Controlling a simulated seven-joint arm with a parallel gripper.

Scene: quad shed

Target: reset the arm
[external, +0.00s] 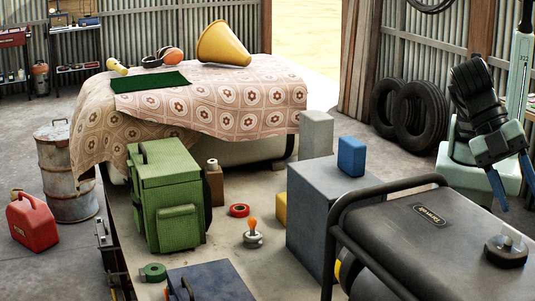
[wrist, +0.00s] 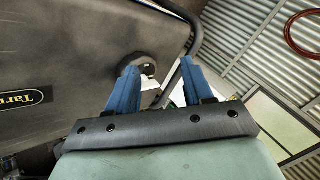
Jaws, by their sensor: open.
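My gripper (external: 515,192) hangs at the right edge of the external view, beyond the black generator (external: 410,222). Its two blue fingers point down and stand apart. In the wrist view my gripper (wrist: 157,66) shows the same two blue fingers spread with nothing held between them. The generator's dark top (wrist: 90,60) and its round cap (wrist: 146,66) lie past the left finger. I cannot tell how far the fingers are from the generator.
A grey block (external: 325,205) with a blue box (external: 352,156) on top stands left of the generator. Tyres (external: 415,115) lean against the back wall. A patterned cloth (external: 240,95) covers a quad.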

